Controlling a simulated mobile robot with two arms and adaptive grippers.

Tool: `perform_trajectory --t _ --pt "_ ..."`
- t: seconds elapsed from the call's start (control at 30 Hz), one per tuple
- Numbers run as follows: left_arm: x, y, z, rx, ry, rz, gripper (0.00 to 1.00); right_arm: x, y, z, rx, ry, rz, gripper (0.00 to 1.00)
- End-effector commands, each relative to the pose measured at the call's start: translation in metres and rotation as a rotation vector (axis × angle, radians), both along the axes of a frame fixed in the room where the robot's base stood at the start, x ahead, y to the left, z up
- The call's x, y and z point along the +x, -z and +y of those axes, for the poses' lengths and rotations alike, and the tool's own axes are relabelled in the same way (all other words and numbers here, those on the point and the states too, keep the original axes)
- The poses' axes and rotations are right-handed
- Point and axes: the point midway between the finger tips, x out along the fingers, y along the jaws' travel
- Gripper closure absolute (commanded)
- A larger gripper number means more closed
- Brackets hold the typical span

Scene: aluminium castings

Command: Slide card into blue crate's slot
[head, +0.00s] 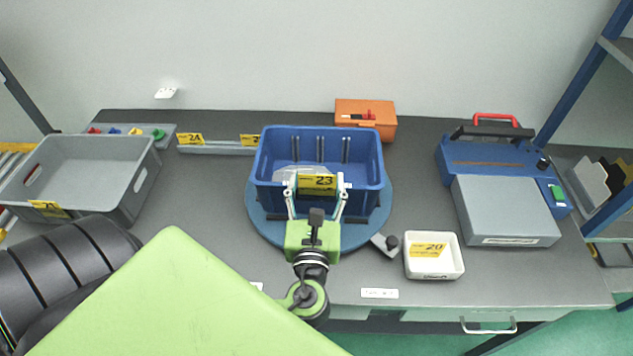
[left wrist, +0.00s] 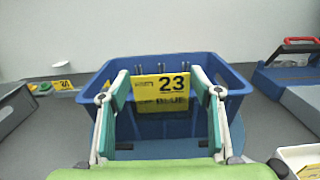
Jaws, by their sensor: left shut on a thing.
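The blue crate (head: 265,190) stands on a round blue turntable (head: 262,228) in the middle of the bench. A yellow card (head: 317,183) marked 23 is at the crate's near wall; in the left wrist view the card (left wrist: 161,92) also reads BLUE. My left gripper (head: 317,187) is shut on the card, with one finger at each side edge. The card faces me, roughly upright, and its top overlaps the crate's near rim (left wrist: 212,88). The slot is hidden behind the card and fingers, so I cannot tell whether the card is inside it. My right gripper is not in view.
A grey crate (head: 120,205) with a yellow card stands left. A rail (head: 215,149) holds yellow cards behind it. A white tray (head: 434,265) with a card is at the front right. A blue and grey machine (head: 505,205) stands right; an orange box (head: 350,105) is at the back.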

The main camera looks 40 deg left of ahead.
Motion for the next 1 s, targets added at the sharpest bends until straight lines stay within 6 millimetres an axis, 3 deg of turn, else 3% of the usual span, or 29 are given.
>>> perform_trajectory --t 0.6,0.63,0.7,1.0 --pt "0.0 0.017 0.0 0.0 0.0 0.001 0.54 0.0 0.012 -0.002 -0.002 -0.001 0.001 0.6" --pt "0.0 0.015 0.0 0.0 0.0 0.001 0.34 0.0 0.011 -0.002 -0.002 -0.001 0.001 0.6" --pt "0.0 0.015 0.0 0.0 0.0 0.001 0.22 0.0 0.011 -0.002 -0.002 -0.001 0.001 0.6" --pt "0.0 0.015 0.0 -0.001 0.0 0.001 0.22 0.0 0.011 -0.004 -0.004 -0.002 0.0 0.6"
